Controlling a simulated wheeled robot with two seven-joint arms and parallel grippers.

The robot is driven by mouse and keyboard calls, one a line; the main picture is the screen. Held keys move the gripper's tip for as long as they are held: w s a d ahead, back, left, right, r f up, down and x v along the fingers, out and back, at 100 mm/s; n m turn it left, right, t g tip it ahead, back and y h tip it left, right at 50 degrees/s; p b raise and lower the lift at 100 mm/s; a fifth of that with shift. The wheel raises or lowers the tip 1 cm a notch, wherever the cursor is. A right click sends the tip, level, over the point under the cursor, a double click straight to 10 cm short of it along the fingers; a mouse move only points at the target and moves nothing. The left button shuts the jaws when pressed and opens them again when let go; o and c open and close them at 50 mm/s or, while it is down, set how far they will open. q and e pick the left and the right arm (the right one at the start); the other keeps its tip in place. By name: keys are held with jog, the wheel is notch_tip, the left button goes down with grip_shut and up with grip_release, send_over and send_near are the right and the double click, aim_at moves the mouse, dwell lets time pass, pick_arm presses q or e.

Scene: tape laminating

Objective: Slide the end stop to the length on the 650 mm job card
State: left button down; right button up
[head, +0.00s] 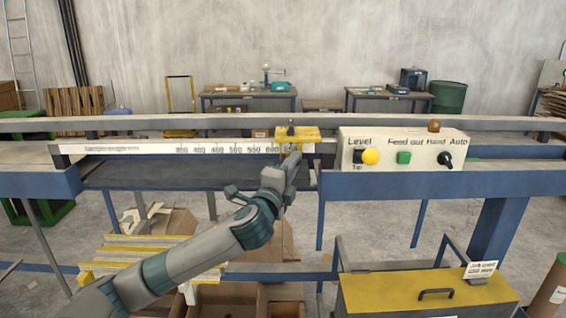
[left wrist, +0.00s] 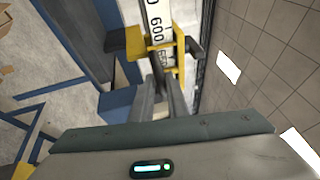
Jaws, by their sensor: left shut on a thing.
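The yellow end stop (head: 297,133) sits on the white length scale (head: 150,149), towards its right end. In the head view the scale's numbers run up past 600 to the stop's left edge. In the left wrist view the end stop (left wrist: 131,42) is a yellow frame. The scale's 600 (left wrist: 159,28) shows clear of it, and a further number, hard to read, shows within the frame. My left gripper (head: 291,163) is at the front of the stop and shut on it; the exact grip is partly hidden. The job card (head: 482,268) stands at lower right with small print.
A control box (head: 402,150) with a yellow button, a green button and a black knob stands just right of the stop. A grey rail (head: 200,124) runs behind. A yellow-topped case (head: 400,290) is at lower right. Open cardboard boxes (head: 235,298) lie below.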

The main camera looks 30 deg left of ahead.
pick_arm(q)
jog(key=shift+r, duration=0.35)
jog(key=c, duration=1.9)
grip_release()
jog(key=shift+d, duration=0.1)
jog(key=shift+c, duration=0.2)
jog(key=shift+o, duration=0.7)
jog(key=shift+w+d+f, duration=0.15)
jog(key=shift+d, duration=0.05)
jog(key=shift+f, duration=0.1)
jog(key=p+v, duration=0.4)
jog(key=v, duration=1.3)
